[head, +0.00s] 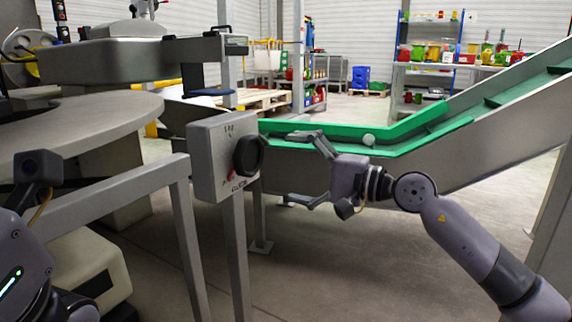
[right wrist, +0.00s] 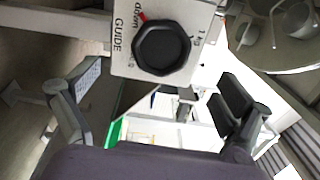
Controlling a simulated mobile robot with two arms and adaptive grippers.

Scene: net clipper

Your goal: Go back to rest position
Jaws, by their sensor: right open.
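My right gripper (head: 298,168) is open and empty in the middle of the head view. Its two fingers point left toward a grey control box (head: 208,160) on a post, with a gap between them and the box. The box carries a black rotary knob (head: 249,155) and a red mark. In the right wrist view, the knob (right wrist: 162,50) faces me beyond the open fingers, with the printed word GUIDE beside it. The right gripper's fingers (right wrist: 155,105) stand wide apart there. At the lower left of the head view, parts of my left arm (head: 25,245) show; its fingers do not show clearly.
A grey conveyor with a green belt (head: 420,127) rises to the right behind my right arm. A round grey table (head: 75,130) and a metal rail (head: 120,185) stand at the left. Shelves with colored bins (head: 432,52) are at the back. Floor below the gripper is clear.

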